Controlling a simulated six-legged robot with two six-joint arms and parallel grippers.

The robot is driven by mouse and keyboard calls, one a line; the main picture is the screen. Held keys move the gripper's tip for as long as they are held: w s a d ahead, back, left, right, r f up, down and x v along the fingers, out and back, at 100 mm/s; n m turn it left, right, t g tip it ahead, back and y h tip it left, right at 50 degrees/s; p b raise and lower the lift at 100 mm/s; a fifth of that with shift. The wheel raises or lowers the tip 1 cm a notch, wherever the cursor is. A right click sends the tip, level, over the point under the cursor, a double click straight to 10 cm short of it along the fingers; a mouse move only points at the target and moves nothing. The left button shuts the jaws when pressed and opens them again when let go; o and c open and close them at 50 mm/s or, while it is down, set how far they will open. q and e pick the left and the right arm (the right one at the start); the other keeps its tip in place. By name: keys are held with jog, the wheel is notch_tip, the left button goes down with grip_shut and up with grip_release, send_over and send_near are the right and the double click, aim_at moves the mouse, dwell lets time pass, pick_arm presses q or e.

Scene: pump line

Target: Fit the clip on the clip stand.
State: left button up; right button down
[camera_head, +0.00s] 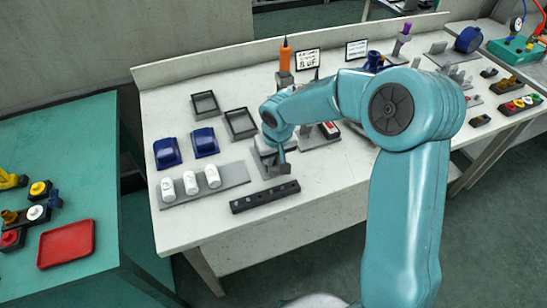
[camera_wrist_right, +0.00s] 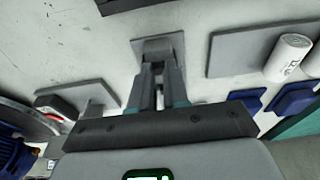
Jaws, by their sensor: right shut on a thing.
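My right gripper (camera_head: 281,160) reaches down over the left part of the white table. In the wrist view its two grey fingers (camera_wrist_right: 158,70) are close together, shut on a small grey piece, apparently the clip, which they mostly hide. A small grey plate, apparently the base of the clip stand (camera_wrist_right: 158,44), lies just beyond the fingertips; it also shows beside the gripper in the head view (camera_head: 266,165). I cannot tell whether the clip touches the stand. My left gripper is not in view.
A dark bar with holes (camera_head: 265,197) lies in front of the gripper. Two blue parts (camera_head: 167,153) and black trays (camera_head: 240,124) lie behind. An orange-handled tool (camera_head: 286,62) stands at the back.

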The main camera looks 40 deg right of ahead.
jog(key=shift+f, duration=0.15)
jog(key=c, duration=1)
grip_release()
jog(key=shift+c, duration=0.2)
notch_tip(320, 180, up, 6)
jog(key=s+p, duration=0.1)
jog(key=p, duration=0.2)
jog(key=shift+a, duration=0.15)
jog(key=s+r, duration=0.3)
jog(key=r, duration=1.3)
jog(key=shift+s+a, duration=0.15)
jog(key=shift+a, duration=0.2)
